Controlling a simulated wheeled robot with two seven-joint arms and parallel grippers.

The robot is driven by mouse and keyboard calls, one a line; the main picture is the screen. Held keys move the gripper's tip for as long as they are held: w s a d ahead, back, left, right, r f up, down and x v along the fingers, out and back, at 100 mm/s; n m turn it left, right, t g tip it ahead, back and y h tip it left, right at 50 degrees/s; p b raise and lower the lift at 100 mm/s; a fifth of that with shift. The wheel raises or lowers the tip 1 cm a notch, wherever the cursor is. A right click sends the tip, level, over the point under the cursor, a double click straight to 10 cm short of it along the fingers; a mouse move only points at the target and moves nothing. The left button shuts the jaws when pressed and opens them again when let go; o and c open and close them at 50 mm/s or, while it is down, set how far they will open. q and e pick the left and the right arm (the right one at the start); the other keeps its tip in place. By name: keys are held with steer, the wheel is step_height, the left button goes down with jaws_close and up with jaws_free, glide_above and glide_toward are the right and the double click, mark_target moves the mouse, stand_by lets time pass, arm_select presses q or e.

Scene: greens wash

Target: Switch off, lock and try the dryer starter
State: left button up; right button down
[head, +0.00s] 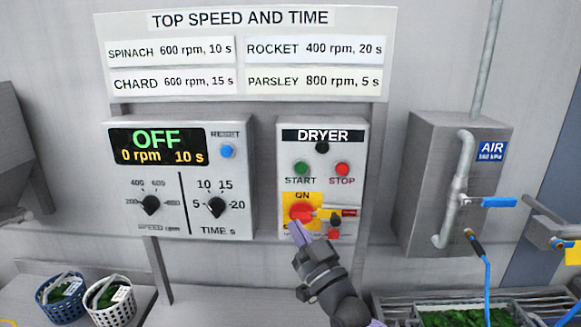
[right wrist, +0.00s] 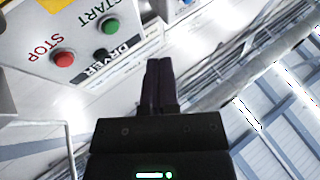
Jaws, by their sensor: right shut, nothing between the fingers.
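The dryer starter (head: 267,150) is a pale box marked DRYER in the head view, with a green START button (head: 301,168) and a red STOP button (head: 342,169). Its red rotary switch (head: 301,212) sits on a yellow plate marked ON at the top; the lower marking is hidden. A small red and black item (head: 335,224), perhaps a padlock, is right of the switch. My right gripper (head: 296,230) is shut and empty, its fingertips just below the switch; I cannot tell whether they touch it. In the right wrist view the shut fingers (right wrist: 160,85) show beside the tilted panel.
A control box (head: 190,120) on the left reads OFF, 0 rpm, 10 s. A speed and time sign (head: 250,19) hangs above. An air box (head: 425,180) with a blue-handled valve (head: 490,202) is at right. Baskets (head: 62,300) and a crate of greens (head: 530,294) are below.

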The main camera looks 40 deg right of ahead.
mark_target(301, 168)
step_height(301, 168, up, 6)
steer(key=d+m+t+h, duration=0.1)
steer(key=shift+t+h+p, duration=0.3)
steer(key=shift+t, duration=0.1)
steer(key=w+d+b, duration=0.1)
steer(key=w+b, duration=0.1)
steer(key=b, duration=0.1)
steer(key=w+d+b, duration=0.2)
steer(key=b, duration=0.1)
steer(key=w+d+b, duration=0.2)
steer(key=b, duration=0.1)
steer(key=shift+w+d+f, duration=0.2)
steer(key=shift+w+d, duration=0.05)
steer(key=shift+w, duration=0.15)
steer(key=shift+d+r, duration=0.1)
steer(key=shift+r, duration=0.05)
stand_by(0.4)
